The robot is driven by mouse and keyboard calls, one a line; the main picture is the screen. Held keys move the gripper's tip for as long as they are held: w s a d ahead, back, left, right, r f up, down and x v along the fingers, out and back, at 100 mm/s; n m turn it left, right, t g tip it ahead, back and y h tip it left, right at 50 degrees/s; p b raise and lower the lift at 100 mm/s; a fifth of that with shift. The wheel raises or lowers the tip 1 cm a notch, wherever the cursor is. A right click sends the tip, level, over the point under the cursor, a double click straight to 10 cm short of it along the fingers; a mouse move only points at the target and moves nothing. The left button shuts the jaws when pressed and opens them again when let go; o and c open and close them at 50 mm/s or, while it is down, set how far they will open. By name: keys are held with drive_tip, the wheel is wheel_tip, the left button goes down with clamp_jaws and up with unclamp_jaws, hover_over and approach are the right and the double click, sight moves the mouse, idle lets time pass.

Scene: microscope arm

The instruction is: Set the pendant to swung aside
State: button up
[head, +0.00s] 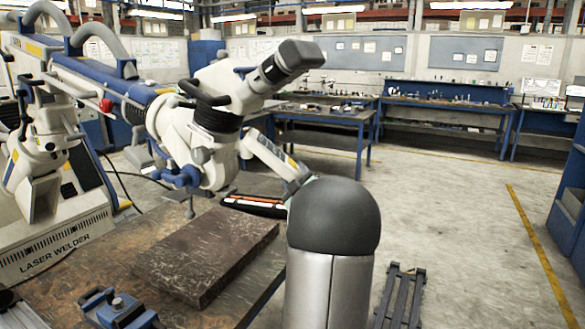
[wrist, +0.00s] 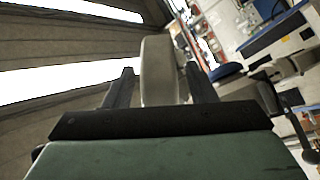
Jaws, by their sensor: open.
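The jointed pale head of the laser welder (head: 200,140), with black eyepieces (head: 285,62), hangs over the bench from a blue boom (head: 120,85). A pale slanted part (head: 275,160) reaches down right from it; I cannot tell which part is the pendant. In the wrist view, my gripper (wrist: 158,80) is open. A pale, rounded slab (wrist: 158,65) stands between its two dark fingers; I cannot tell whether they touch it. In the head view, a dark dome on a grey cylinder, likely my own arm, hides most of my gripper.
A brown slab (head: 205,255) lies on the worn bench top (head: 100,280) below the head. A blue vise-like fixture (head: 118,310) stands at the front. Blue workbenches (head: 445,105) line the back wall. The floor (head: 460,230) at right is mostly clear.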

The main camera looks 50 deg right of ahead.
drive_tip(key=shift+x, duration=1.05)
